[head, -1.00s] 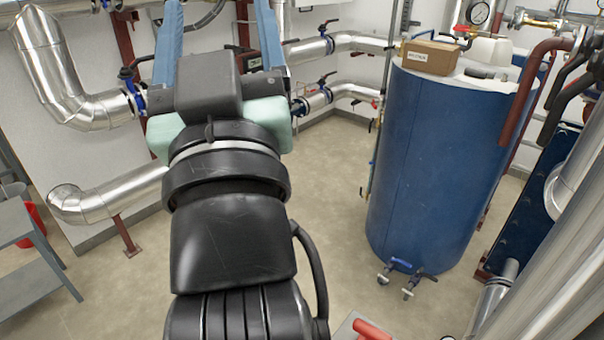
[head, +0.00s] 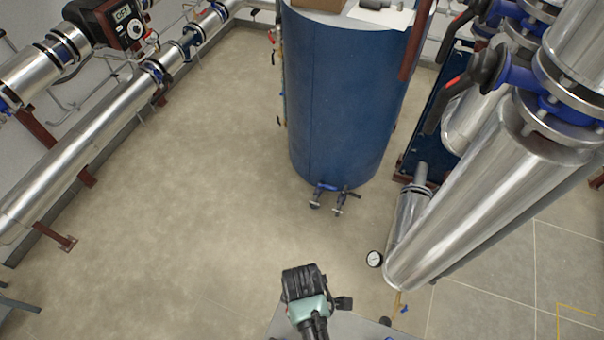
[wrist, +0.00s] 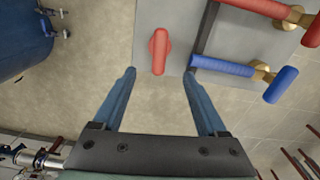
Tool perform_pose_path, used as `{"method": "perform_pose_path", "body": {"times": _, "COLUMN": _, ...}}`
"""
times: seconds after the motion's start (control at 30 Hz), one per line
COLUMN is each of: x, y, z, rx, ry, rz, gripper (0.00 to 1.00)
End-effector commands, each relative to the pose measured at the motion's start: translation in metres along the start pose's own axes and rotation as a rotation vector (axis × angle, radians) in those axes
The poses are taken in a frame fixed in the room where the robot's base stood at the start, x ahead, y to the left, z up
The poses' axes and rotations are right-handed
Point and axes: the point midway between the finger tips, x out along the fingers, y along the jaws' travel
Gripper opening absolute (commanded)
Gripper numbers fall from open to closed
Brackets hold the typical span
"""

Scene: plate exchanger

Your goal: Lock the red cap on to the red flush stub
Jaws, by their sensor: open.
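A red winged piece (wrist: 159,52), which looks like the red cap, sits on a grey flat surface (wrist: 172,15) in the wrist view. My gripper (wrist: 158,73) is open, with its two blue fingers apart below and either side of this red piece. Nothing is between the fingers. A red pipe (wrist: 258,8) with a brass fitting (wrist: 292,18) at the upper right looks like the red flush stub, partly cut off by the frame. In the head view my wrist is at the bottom centre, and its fingers are hidden.
A blue pipe (wrist: 222,66) with a brass fitting and blue end (wrist: 281,85) lies right of my fingers. The blue tank (head: 345,100) stands ahead, with large silver pipes (head: 470,200) to its right. The floor (head: 200,170) at left is clear.

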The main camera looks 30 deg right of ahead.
Motion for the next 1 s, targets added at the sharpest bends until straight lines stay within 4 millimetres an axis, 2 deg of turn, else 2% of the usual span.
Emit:
{"method": "perform_pose_path", "body": {"times": 0.27, "x": 0.022, "y": -0.002, "z": 0.002, "rx": -0.001, "ry": -0.003, "rz": -0.005, "gripper": 0.75}}
{"method": "perform_pose_path", "body": {"times": 0.8, "x": 0.093, "y": -0.001, "z": 0.001, "rx": 0.0, "ry": -0.002, "rz": -0.002, "gripper": 0.75}}
{"method": "perform_pose_path", "body": {"times": 1.0, "x": 0.101, "y": -0.001, "z": 0.001, "rx": 0.0, "ry": -0.002, "rz": -0.003, "gripper": 0.75}}
